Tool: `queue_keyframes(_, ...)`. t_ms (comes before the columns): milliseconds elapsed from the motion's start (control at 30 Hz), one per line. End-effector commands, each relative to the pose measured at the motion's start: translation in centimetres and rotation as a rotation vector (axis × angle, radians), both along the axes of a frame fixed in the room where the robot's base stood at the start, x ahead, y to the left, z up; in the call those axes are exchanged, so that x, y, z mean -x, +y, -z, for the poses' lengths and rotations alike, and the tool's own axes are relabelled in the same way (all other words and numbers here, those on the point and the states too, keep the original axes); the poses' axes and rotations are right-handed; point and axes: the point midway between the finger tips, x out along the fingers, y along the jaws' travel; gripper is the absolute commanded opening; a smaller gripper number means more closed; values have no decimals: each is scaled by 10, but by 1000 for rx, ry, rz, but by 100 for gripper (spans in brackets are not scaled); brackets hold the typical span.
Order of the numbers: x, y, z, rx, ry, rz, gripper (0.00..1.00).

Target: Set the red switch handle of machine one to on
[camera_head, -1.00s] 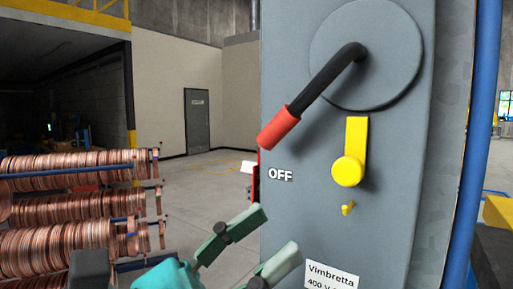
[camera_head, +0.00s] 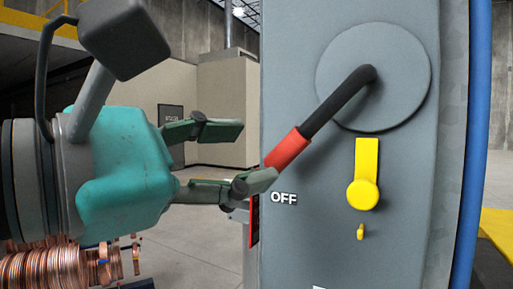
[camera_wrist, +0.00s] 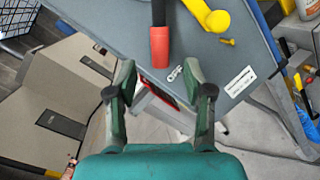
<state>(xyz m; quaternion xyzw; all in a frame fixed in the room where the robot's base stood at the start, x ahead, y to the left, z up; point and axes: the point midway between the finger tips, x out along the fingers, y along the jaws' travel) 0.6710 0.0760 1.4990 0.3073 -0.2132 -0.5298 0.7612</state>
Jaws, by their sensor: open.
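The switch handle is a black bent lever with a red grip (camera_head: 287,148), mounted on a round grey disc (camera_head: 408,85) on the grey machine cabinet. It slants down-left, its red end just above the "OFF" label (camera_head: 284,198). My gripper (camera_head: 257,153) is open and empty, to the left of the grip, fingers pointing at the cabinet. Its lower fingertip appears close under the grip's end; I cannot tell whether they touch. In the wrist view, the red grip (camera_wrist: 160,48) lies just beyond the fingertips, between them sideways.
A yellow latch (camera_head: 364,180) sticks out below the disc, with a small yellow peg under it. A blue post (camera_head: 475,140) runs along the cabinet's right side. Copper coils (camera_head: 50,270) sit at lower left. Floor left of the cabinet is open.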

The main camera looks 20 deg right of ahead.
Motion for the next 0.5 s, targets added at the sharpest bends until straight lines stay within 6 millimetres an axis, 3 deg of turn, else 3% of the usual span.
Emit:
queue_keyframes(200, -14, -39, 0, 0, -1, 6, 52)
queue_keyframes(500, -26, -71, 0, 1, -1, 3, 52)
